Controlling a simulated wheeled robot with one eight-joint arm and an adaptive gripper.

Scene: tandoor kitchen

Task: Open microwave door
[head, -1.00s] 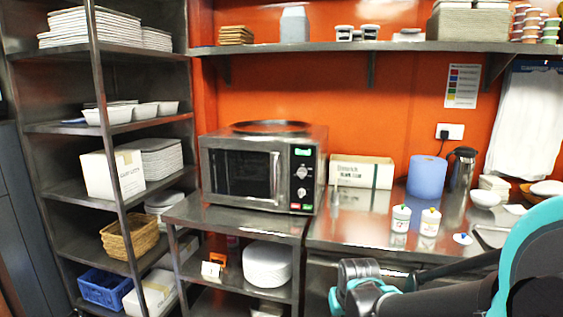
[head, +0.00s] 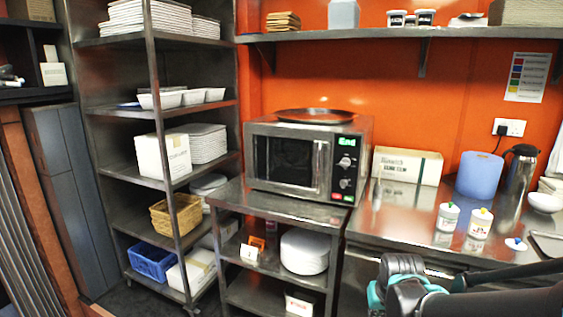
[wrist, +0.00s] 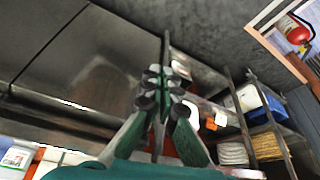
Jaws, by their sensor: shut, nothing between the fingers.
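The microwave (head: 304,160) stands on a steel stand in the middle of the head view. Its door (head: 284,160) has a dark window and a vertical silver handle (head: 321,166) at its right side. The door looks shut, and the display reads "End". In the wrist view my gripper (wrist: 160,74) is shut with nothing held, its fingers close together. In the head view my arm enters from the lower right, below and to the right of the microwave and apart from it. The microwave does not show in the wrist view.
A round dark tray (head: 314,116) lies on the microwave. A tall shelf rack (head: 112,196) stands left. The lower stand shelf holds white plates (head: 304,252).

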